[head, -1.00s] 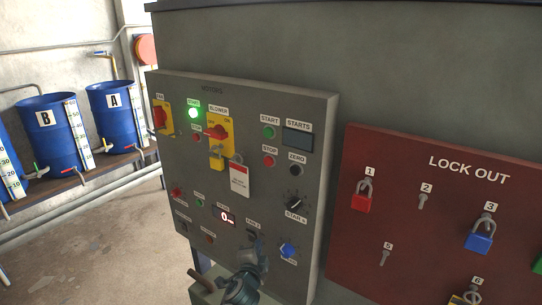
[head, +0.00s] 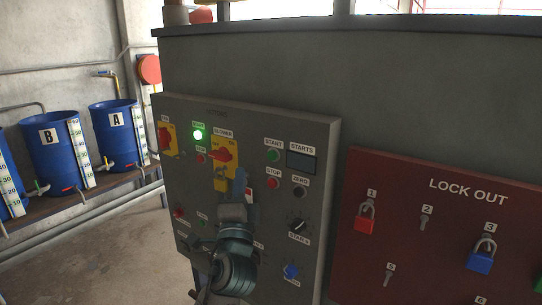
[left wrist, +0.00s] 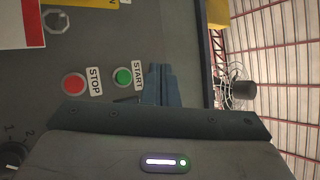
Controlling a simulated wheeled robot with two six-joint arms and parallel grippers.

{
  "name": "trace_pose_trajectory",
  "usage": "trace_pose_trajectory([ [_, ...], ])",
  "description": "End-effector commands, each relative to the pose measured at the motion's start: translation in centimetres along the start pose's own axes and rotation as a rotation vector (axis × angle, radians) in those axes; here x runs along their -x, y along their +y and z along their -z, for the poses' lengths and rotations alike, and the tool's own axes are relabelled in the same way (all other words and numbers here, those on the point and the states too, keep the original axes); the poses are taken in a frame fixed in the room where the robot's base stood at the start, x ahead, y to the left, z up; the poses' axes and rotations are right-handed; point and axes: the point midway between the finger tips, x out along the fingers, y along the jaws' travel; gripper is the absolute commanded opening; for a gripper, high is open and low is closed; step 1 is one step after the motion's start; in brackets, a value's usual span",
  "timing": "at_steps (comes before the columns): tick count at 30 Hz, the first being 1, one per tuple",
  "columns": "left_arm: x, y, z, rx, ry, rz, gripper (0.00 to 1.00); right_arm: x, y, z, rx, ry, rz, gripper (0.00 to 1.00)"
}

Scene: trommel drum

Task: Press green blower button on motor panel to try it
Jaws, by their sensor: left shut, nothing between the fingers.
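The motor panel (head: 318,205) is a grey box. A lit green button (head: 198,135) sits left of the BLOWER label. The left wrist view shows the shut fingers (left wrist: 165,86) beside an unlit green START button (left wrist: 123,76) and a red STOP button (left wrist: 73,83). My right gripper is not in view.
A red LOCK OUT board (head: 400,255) with padlocks stands right of the panel. Blue barrels (head: 55,155) stand on a shelf at the left, above open floor.

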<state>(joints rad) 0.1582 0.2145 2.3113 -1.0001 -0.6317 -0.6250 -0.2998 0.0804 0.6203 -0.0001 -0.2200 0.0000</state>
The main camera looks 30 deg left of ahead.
Motion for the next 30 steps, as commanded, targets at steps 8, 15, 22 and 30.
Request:
trace_pose_trajectory([
  [8,0.0,-0.5,-0.1,-0.002,-0.002,0.009,0.00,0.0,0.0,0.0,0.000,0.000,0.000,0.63],
  [15,-0.4,-0.1,0.2,-0.001,-0.003,0.008,0.00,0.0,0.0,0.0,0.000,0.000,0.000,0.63],
  [22,-2.3,1.2,1.6,0.001,-0.003,0.007,0.00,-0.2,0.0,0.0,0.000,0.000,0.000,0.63],
  [30,-4.8,3.2,3.4,0.000,-0.003,0.008,0.00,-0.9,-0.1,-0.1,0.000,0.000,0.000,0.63],
])
